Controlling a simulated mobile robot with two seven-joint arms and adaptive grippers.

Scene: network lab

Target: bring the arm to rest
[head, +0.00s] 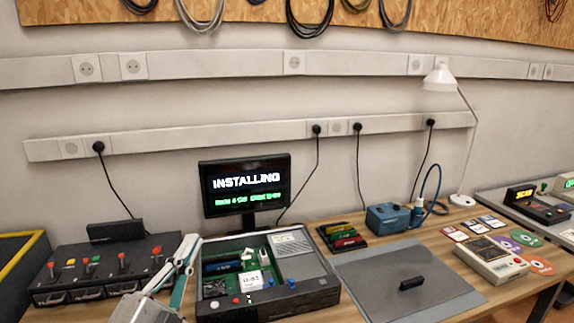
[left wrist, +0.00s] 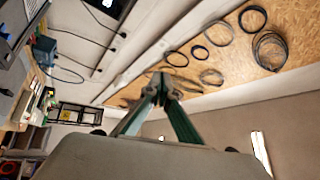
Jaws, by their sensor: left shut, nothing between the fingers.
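My left gripper (head: 188,250) shows in the head view at the lower left, its fingers pointing up between the lever panel and the opened device. It is shut and empty. In the left wrist view the green fingers of the left gripper (left wrist: 162,88) meet at their tips, with nothing between them. That view is turned sideways and looks toward the wall. My right gripper is in neither view.
The lever panel (head: 82,277) and opened device (head: 262,299) flank the gripper. A monitor (head: 245,188) stands behind. A grey mat (head: 375,270), blue box (head: 388,217) and beige handheld device (head: 490,260) lie rightward. Coiled cables (left wrist: 268,50) hang on the board.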

